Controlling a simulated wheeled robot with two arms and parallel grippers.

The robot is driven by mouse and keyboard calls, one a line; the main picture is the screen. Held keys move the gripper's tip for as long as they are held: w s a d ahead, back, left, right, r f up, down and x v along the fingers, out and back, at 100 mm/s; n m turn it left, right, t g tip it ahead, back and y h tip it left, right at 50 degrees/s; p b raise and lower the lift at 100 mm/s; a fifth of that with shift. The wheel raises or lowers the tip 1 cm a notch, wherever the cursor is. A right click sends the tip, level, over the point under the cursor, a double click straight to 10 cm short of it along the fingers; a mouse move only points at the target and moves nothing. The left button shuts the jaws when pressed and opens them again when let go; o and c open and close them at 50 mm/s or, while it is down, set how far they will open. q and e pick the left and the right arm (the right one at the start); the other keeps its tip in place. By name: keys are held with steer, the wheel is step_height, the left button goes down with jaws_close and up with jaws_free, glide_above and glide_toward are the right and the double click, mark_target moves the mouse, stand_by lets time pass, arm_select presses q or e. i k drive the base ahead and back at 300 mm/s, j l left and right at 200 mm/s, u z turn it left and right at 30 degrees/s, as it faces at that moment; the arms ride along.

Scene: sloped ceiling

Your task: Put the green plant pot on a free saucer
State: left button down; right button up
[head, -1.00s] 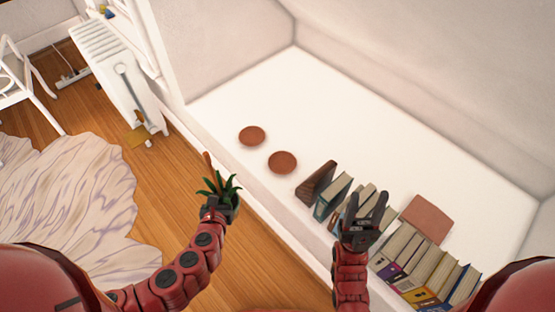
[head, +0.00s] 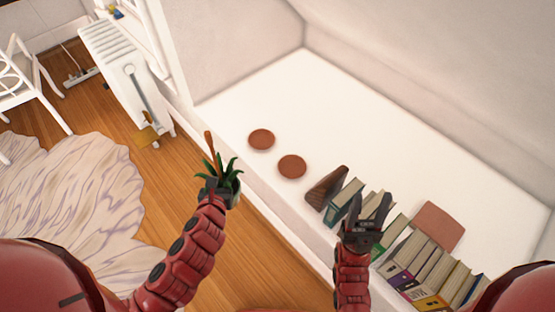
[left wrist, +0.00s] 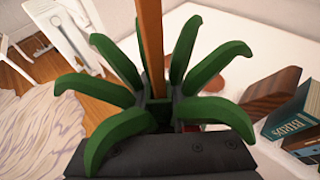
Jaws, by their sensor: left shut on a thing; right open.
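The plant pot (head: 235,193) is a small pot with spiky green leaves and a thin brown stick standing up in it. My left gripper (head: 217,190) is shut on it and holds it in front of the white ledge, left of the books. In the left wrist view the leaves (left wrist: 210,110) fill the middle and hide most of the pot. Two round red-brown saucers, a farther one (head: 261,139) and a nearer one (head: 291,166), lie on the ledge; both are empty. My right gripper (head: 370,215) is open and empty over the row of books.
A dark wooden bookend (head: 325,187) and a row of books (head: 425,265) stand right of the saucers. A flat brown piece (head: 438,226) lies behind the books. The white ledge (head: 350,110) is bare behind the saucers. A white radiator (head: 120,80) stands at the left.

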mark_target(293, 168)
steer(key=i+j+z, duration=0.1)
steer(key=j, duration=0.25)
steer(key=i+j, duration=0.15)
steer(key=j, duration=0.25)
steer(key=i+j+z, duration=0.15)
steer(key=j, duration=0.2)
steer(key=i+j, duration=0.1)
steer(key=j, duration=0.25)
steer(key=z, duration=1.2)
